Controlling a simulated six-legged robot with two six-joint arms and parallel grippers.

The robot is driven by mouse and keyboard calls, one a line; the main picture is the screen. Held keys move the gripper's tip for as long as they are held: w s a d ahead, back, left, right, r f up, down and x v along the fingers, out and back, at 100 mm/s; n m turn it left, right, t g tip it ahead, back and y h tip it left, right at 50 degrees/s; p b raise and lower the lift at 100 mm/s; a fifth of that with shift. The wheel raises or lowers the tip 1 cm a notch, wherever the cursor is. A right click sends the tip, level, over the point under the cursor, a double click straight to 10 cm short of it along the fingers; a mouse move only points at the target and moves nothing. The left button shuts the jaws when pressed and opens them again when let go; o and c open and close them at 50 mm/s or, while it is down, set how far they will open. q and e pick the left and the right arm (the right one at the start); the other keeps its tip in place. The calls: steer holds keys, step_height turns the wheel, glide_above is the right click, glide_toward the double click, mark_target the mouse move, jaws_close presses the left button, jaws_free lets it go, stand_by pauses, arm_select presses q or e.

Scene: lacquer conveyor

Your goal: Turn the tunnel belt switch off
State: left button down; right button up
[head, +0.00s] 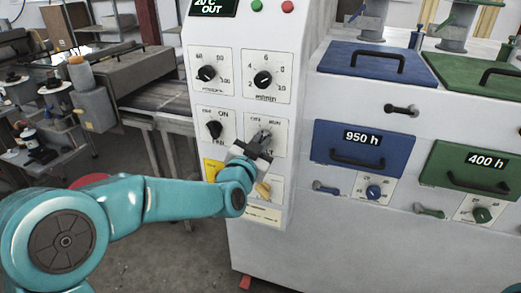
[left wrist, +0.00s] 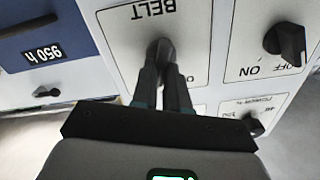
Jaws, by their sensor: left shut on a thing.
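The tunnel belt switch (left wrist: 160,47) is a dark knob on a white plate marked BELT, which appears upside down in the left wrist view. In the head view its plate (head: 279,127) is the right one of the middle row on the white control panel. My left gripper (left wrist: 163,68) is shut on the knob, with one finger on each side of it. In the head view the same gripper (head: 261,143) is against the panel and covers much of the switch, so I cannot tell its exact setting.
A black fan switch (head: 214,130) sits close to the left of the belt switch. Two dials, the left dial (head: 207,73) and the right dial (head: 263,79), are above. A yellow-handled switch (head: 263,190) is just below. A blue drawer (head: 340,137) stands to the right.

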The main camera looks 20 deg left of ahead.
arm_select(q)
steer(key=n+b, duration=0.1)
steer(key=b, duration=0.1)
steer(key=n+b, duration=0.4)
steer(key=shift+a+f, duration=0.15)
steer(key=shift+f, duration=0.15)
steer(key=n+b, duration=0.2)
steer(key=n, duration=0.1)
steer(key=shift+a+b, duration=0.1)
steer(key=shift+b, duration=0.3)
steer(key=shift+r+n+b, duration=0.15)
steer(key=shift+n+b, duration=0.35)
steer(key=shift+n, duration=0.4)
steer(key=c, duration=1.1)
jaws_free()
steer(key=shift+a, duration=0.1)
steer(key=shift+c, duration=0.2)
steer(key=shift+r, duration=0.1)
steer(key=s, duration=1.6)
steer(key=shift+a, duration=0.25)
